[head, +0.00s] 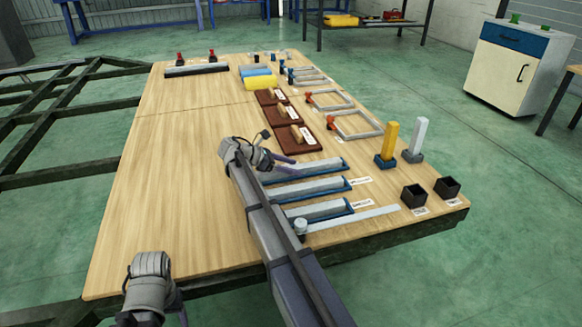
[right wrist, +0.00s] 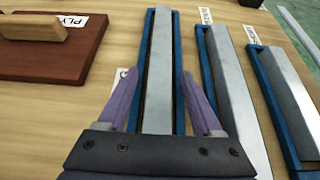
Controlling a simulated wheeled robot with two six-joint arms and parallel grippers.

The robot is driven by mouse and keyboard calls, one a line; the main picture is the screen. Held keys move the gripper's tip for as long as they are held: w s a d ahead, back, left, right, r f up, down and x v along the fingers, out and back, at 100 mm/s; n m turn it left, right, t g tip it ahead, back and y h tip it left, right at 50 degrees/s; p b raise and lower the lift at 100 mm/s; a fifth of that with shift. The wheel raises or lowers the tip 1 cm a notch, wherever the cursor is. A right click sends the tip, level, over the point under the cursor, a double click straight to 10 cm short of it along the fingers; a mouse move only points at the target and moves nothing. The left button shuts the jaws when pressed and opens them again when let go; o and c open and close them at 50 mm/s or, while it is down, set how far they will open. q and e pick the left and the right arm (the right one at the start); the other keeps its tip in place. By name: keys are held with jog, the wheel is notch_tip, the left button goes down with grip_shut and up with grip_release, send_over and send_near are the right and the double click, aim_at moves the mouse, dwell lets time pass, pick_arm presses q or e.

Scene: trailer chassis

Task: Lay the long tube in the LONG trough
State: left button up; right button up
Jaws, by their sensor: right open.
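Three blue troughs with grey tubes in them lie side by side on the wooden table. The farthest trough (head: 344,169) holds a long grey tube (head: 310,171). In the right wrist view this blue trough (right wrist: 147,45) runs away between my fingers, with the tube (right wrist: 161,60) lying lengthwise in it. My right gripper (right wrist: 160,75) is open, its purple fingers on either side of tube and trough; contact cannot be told. In the head view the right gripper (head: 286,162) is at this trough's left end. My left gripper (head: 182,316) is at the bottom edge, mostly hidden.
The other troughs, middle (head: 348,186) and near (head: 351,208), lie close by. A brown board (head: 297,138) with a wooden handle lies just beyond. Upright yellow (head: 390,140) and grey (head: 419,137) bars and black boxes (head: 414,196) stand right. The table's left half is clear.

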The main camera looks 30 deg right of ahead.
jog(key=shift+a+r, duration=0.1)
jog(key=shift+r, duration=0.2)
jog(key=p+v, duration=0.5)
jog(key=v, duration=0.5)
jog(key=shift+w+a, duration=0.1)
jog(key=shift+a, duration=0.05)
jog(key=shift+w+a+r+p, duration=0.15)
jog(key=shift+a+r+p, duration=0.1)
jog(key=shift+a+p, duration=0.3)
